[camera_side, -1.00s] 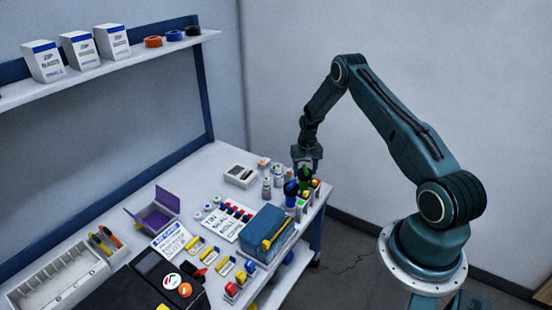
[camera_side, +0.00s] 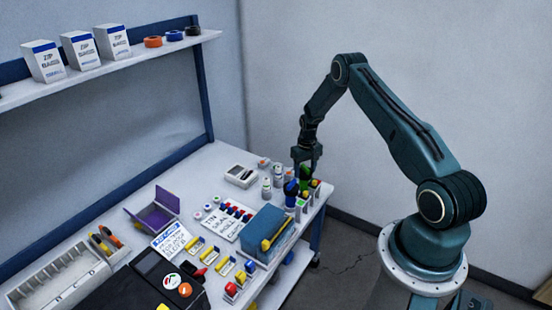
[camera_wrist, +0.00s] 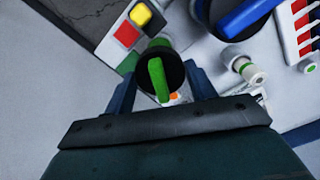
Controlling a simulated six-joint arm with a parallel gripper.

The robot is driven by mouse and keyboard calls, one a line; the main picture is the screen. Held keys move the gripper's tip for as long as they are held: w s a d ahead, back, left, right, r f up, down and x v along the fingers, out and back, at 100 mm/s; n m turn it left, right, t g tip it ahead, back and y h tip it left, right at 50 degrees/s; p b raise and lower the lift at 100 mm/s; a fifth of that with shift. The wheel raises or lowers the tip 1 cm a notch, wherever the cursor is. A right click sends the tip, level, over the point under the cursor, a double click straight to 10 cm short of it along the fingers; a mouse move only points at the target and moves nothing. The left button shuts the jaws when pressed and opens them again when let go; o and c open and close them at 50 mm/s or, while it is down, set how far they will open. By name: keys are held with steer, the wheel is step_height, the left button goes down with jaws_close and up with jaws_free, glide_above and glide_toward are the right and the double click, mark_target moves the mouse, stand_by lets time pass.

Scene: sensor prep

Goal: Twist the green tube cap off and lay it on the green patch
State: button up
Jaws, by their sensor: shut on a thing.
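The green tube cap (camera_wrist: 158,82) shows in the wrist view as a green bar on a round black top. It sits between the two fingers of my gripper (camera_wrist: 163,78), which is shut on it. In the side view my gripper (camera_side: 306,164) points down over the right end of the bench, with the green cap (camera_side: 305,172) just under it. The tube below is mostly hidden, and I cannot tell whether the cap is loose from it. A green patch (camera_wrist: 129,64) lies beside the cap in the wrist view, partly covered.
A blue-capped tube (camera_side: 291,189) stands close by, left of my gripper. Red (camera_wrist: 126,35) and yellow (camera_wrist: 142,14) pieces lie beyond the green patch. Small white bottles (camera_side: 278,176) and a blue box (camera_side: 268,232) crowd the bench nearby.

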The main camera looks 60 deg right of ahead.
steer(key=shift+r, duration=0.65)
steer(key=shift+r, duration=0.35)
steer(key=shift+r, duration=0.35)
steer(key=shift+r, duration=0.35)
steer(key=shift+r, duration=0.35)
steer(key=shift+r, duration=0.3)
steer(key=shift+r, duration=0.15)
